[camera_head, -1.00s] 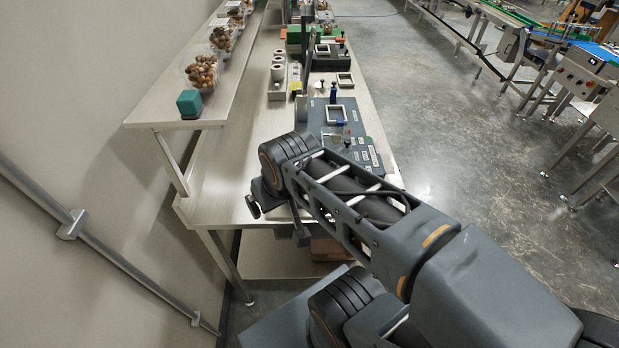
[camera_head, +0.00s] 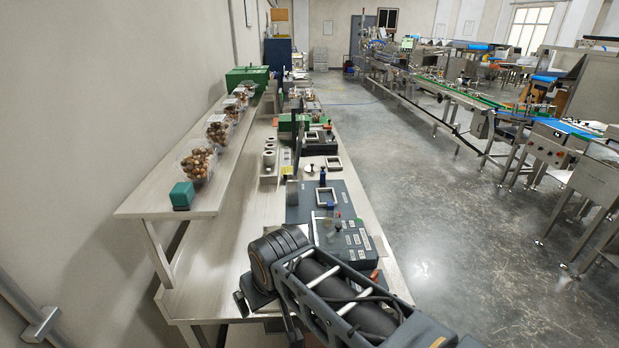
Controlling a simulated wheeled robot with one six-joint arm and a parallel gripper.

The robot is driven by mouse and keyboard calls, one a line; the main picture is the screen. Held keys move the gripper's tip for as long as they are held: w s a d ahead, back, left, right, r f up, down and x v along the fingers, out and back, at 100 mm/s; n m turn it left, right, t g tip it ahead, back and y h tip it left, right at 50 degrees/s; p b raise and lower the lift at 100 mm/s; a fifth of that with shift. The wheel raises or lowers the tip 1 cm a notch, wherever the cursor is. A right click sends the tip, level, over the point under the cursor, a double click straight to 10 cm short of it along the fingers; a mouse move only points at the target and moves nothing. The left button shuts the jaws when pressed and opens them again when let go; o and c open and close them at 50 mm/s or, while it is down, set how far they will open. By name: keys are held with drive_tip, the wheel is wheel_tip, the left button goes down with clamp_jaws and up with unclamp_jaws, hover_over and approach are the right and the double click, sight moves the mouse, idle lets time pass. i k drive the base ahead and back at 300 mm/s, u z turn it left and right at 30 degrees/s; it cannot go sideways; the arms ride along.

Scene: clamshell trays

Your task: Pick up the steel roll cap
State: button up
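A small round pale metal piece with a dark knob (camera_head: 309,171) lies on the bench behind the dark grey machine. It may be the steel roll cap, but it is too small to be sure. My gripper (camera_head: 262,305) is at the end of my arm, low over the near end of the bench. It is well short of the small metal piece and apart from it. My wrist partly hides the gripper, and its fingers are not clear. I see nothing held in it.
The grey machine (camera_head: 355,251) with a square frame (camera_head: 326,197) stands between my gripper and the metal piece. Pale rolls (camera_head: 269,158) stand in a holder. A raised shelf (camera_head: 150,204) at left bears a teal block (camera_head: 182,195) and clamshell trays (camera_head: 196,165).

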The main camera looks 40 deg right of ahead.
sight(311, 169)
drive_tip(key=k, duration=1.65)
drive_tip(key=z, duration=1.8)
drive_tip(key=i, duration=6.1)
drive_tip(key=u, duration=1.9)
